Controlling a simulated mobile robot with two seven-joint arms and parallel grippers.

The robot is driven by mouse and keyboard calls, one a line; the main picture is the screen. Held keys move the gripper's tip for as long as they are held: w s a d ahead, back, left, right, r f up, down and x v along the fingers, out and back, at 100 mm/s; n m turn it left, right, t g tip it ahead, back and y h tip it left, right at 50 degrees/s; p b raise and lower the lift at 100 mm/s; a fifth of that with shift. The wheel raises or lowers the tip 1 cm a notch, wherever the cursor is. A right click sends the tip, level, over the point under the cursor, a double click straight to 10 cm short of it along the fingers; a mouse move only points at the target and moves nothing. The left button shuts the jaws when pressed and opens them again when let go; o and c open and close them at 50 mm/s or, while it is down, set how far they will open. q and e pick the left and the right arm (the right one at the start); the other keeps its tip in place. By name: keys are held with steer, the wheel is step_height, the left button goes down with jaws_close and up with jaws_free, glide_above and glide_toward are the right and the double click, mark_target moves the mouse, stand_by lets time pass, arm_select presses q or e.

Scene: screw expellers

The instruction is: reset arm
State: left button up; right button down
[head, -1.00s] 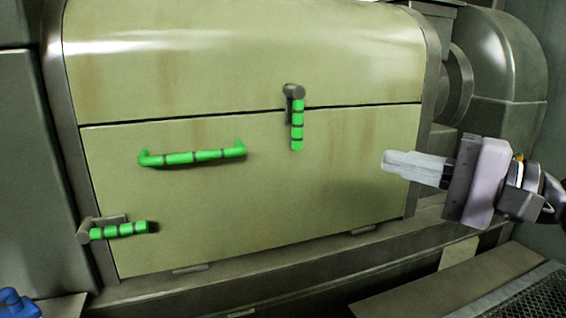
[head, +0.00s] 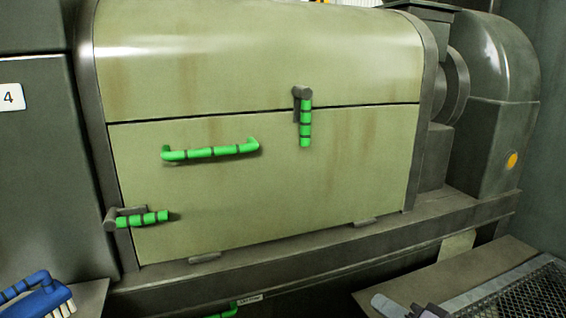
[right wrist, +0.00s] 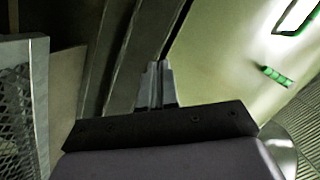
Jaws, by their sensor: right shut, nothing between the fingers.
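My right gripper (head: 381,302) shows only in part at the bottom edge of the head view, low in front of the machine. In the right wrist view its two fingers (right wrist: 157,78) are together, with nothing between them. The fingers are apart from the pale green machine door (head: 270,185). My left gripper is not in view.
The door carries a green bar handle (head: 210,152), an upper green-gripped latch (head: 305,122) and a lower left one (head: 142,219). A blue brush (head: 38,297) lies at lower left. A metal mesh (head: 530,295) is at lower right.

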steer(key=s+d+f+n+g+h, duration=0.2)
steer(key=s+f+n+h, duration=0.3)
steer(key=s+f, duration=1.4)
step_height(320, 180, down, 4)
steer(key=n+g, duration=0.1)
steer(key=n, duration=0.1)
steer(key=shift+s+n+h+p, duration=0.3)
steer(key=shift+s+p, duration=0.05)
